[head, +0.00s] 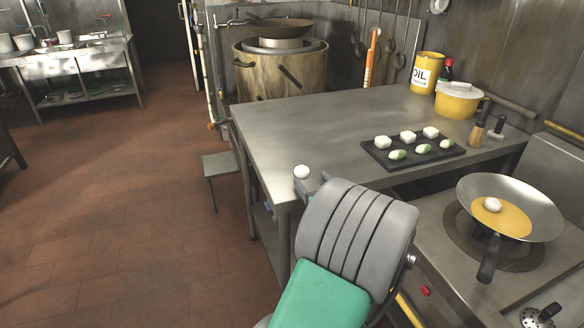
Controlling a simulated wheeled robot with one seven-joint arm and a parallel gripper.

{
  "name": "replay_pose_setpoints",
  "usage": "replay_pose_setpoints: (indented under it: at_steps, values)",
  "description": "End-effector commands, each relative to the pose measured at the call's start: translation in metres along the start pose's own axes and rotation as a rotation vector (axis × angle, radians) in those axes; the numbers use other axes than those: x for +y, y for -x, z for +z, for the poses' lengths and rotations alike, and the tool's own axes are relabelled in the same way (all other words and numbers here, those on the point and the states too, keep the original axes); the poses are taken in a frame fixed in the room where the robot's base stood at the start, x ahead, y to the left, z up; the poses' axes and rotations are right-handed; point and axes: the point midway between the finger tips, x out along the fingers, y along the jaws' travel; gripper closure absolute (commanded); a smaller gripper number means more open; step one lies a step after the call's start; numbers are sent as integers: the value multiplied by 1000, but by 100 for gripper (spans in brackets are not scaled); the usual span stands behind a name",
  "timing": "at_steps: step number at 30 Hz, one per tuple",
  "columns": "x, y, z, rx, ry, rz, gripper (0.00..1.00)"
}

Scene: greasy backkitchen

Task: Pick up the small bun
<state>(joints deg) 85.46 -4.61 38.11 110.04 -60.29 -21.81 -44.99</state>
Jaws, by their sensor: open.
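A small round white bun (301,171) shows at the near left corner of the steel table, just past the end of my arm. My gripper (313,183) is mostly hidden behind my grey and green arm link. Only small grey finger parts show, open, right by this bun. I cannot tell whether they touch it or whether it lies between them. More small buns, some plain white (408,137) and some white and green (397,154), sit in two rows on a dark tray (376,160) farther back on the table. Another white round piece (492,204) lies in the wok at right.
The steel table (300,118) is bare left of the tray. A yellow pot (457,103), an oil tin (427,72) and a brush (479,127) stand at its back right. The wok (541,212) sits on the stove at right. A low stool (218,165) stands left of the table.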

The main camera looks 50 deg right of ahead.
Motion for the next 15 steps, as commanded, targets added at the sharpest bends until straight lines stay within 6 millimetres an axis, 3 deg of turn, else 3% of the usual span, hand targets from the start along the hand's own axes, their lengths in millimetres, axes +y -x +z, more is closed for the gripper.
replay_pose_setpoints:
  at_steps: [15]
  values:
    - [-6,-74,-3,-1,-1,-8,33]
